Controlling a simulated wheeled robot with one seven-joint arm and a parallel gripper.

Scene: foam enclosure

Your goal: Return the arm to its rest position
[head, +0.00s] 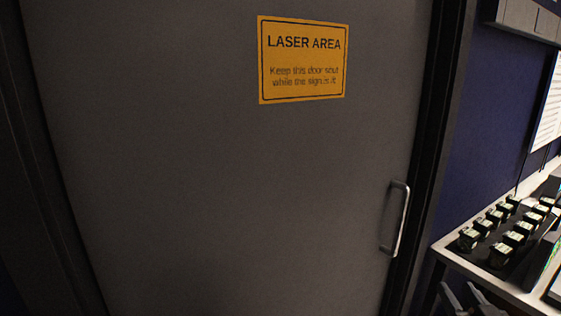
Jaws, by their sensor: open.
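My gripper (467,299) shows only at the bottom edge of the head view, right of centre, as two dark grey fingers with a gap between them. It is open, and I see nothing between the fingers. It appears below the front edge of the table at right. The rest of my arm is out of view, so its pose cannot be told.
A grey door (220,190) fills most of the view and looks shut. It has a metal pull handle (402,220) and a yellow "LASER AREA" sign (303,59). At right, a white-edged table (485,262) holds several small dark blocks (499,256) beside a blue wall (490,110).

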